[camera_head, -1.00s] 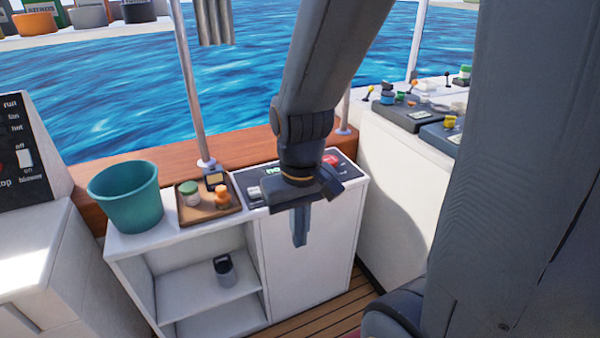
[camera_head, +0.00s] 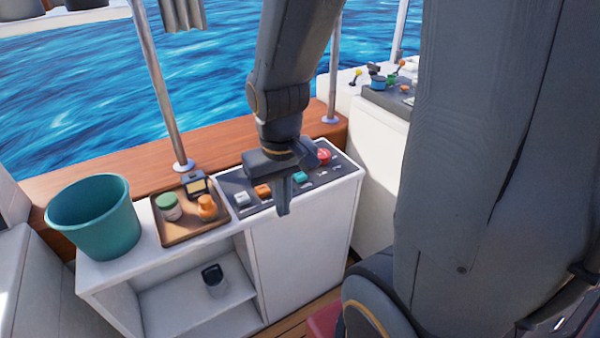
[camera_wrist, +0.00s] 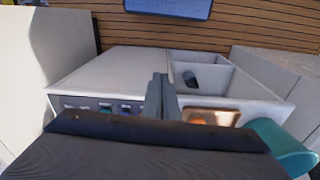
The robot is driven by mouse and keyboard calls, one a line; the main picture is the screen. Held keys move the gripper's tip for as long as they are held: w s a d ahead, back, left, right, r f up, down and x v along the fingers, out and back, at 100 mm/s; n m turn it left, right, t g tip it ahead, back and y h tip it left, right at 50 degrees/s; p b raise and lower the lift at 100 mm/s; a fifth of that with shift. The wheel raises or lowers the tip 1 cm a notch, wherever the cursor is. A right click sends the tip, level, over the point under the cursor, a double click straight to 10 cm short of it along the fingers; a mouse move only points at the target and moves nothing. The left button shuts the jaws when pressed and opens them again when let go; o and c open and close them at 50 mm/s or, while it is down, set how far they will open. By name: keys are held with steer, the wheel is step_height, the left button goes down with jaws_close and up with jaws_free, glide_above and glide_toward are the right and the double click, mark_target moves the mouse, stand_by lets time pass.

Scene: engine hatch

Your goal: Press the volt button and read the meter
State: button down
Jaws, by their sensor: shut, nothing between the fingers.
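The dark button panel (camera_head: 329,177) lies on the right part of the white counter. It carries a white button (camera_head: 241,198), an orange button (camera_head: 263,190), a teal button (camera_head: 300,178) and a red round button (camera_head: 323,156). The labels are too small to read, so I cannot tell which is volt. My gripper (camera_head: 283,211) is shut and empty, pointing down over the panel's front edge and hiding part of it. Its fingers also show in the wrist view (camera_wrist: 160,92).
A brown tray (camera_head: 182,235) holds a green-lidded jar (camera_head: 168,206) and an orange bottle (camera_head: 207,207). A teal bucket (camera_head: 95,220) stands left of it. A metal post (camera_head: 162,90) rises behind the tray.

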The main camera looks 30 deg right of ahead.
steer(key=w+d+m+t+y+p, duration=0.1)
steer(key=w+d+m+t+p, duration=0.6)
steer(key=w+d, duration=0.9)
steer(key=shift+w+t+p, duration=0.7)
steer(key=shift+w+p, duration=0.6)
steer(key=shift+w, duration=0.55)
steer(key=shift+f, duration=0.2)
steer(key=b, duration=0.8)
glide_above(302, 175)
step_height(302, 175, down, 6)
steer(key=shift+s+f, duration=0.1)
steer(key=shift+f, duration=0.05)
steer(key=shift+f+b, duration=0.35)
steer(key=shift+f, duration=0.7)
steer(key=shift+f, duration=0.1)
steer(key=shift+f, duration=0.3)
